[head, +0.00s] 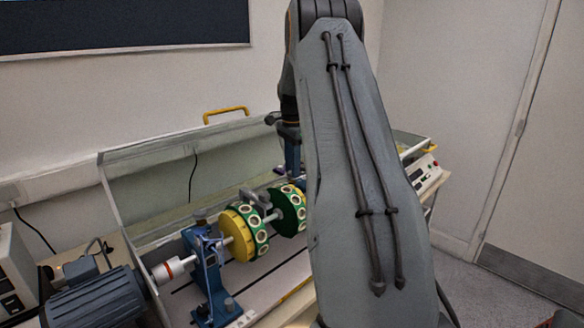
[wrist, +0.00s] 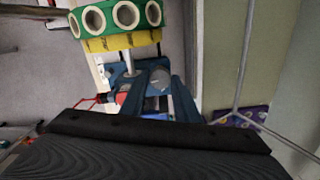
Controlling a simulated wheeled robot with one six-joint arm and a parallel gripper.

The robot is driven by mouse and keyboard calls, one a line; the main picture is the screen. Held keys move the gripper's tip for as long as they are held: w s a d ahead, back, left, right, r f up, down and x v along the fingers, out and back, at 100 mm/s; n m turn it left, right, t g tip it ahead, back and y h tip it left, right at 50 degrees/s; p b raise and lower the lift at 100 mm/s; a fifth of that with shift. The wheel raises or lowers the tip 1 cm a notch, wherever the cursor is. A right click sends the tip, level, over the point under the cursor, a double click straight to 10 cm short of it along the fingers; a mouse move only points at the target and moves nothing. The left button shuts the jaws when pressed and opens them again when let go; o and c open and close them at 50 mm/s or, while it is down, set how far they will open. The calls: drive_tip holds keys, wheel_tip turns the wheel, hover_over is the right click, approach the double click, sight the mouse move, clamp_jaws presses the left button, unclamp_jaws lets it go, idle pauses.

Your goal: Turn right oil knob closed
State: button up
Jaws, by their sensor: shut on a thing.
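My gripper (wrist: 158,104) shows in the wrist view, its dark body across the bottom and its blue-grey jaws reaching up to the blue right bearing stand. It is shut on the right oil knob, a small rounded grey part (wrist: 160,80) at the stand's top. The exact contact is partly hidden by the jaws. In the head view my arm covers the right stand and its knob. The left blue stand (head: 207,272) is in plain view, with a dark knob (head: 201,215) on top.
Yellow and green rotor discs (head: 243,232) sit on the shaft beside the stands. They also show at the top of the wrist view (wrist: 120,20). A dark ribbed motor (head: 95,300) is at lower left. A clear cover with a yellow handle (head: 226,112) stands behind. A control box (head: 424,173) is at right.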

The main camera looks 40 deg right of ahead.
drive_tip(key=n, duration=1.2)
drive_tip(key=shift+r+n, duration=0.1)
drive_tip(key=shift+n, duration=2.1)
drive_tip(key=o, duration=1)
drive_tip(key=shift+o, duration=0.2)
wheel_tip(320, 180, up, 8)
drive_tip(key=b, duration=0.2)
drive_tip(key=shift+b, duration=0.4)
